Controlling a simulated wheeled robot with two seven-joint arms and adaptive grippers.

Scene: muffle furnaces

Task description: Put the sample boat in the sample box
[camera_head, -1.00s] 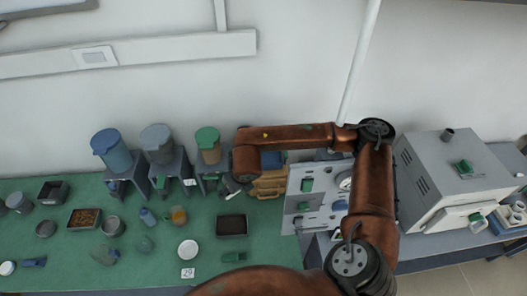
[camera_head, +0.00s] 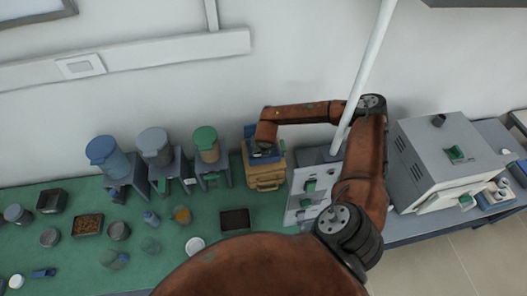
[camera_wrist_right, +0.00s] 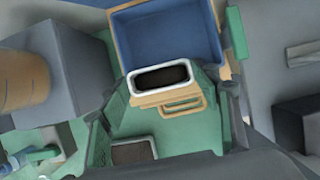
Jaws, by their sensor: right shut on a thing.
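The sample boat (camera_wrist_right: 163,78) is a small rectangular dish with a white rim and dark contents. My right gripper (camera_wrist_right: 165,85) is shut on it, with a finger on either side in the right wrist view. The sample box (camera_wrist_right: 165,36) is a blue open box and looks empty; the boat shows just short of its near edge in that view. In the head view my right gripper (camera_head: 261,149) is over the blue sample box (camera_head: 268,159), and the boat cannot be made out there. My left gripper is not in view.
Tan cases (camera_head: 264,175) sit under the blue box. Blue, grey and green lidded containers (camera_head: 206,143) stand on grey stands to its left. A dark tray (camera_head: 235,220) lies on the green mat. A grey panel (camera_head: 305,192) and a furnace (camera_head: 437,160) stand to the right.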

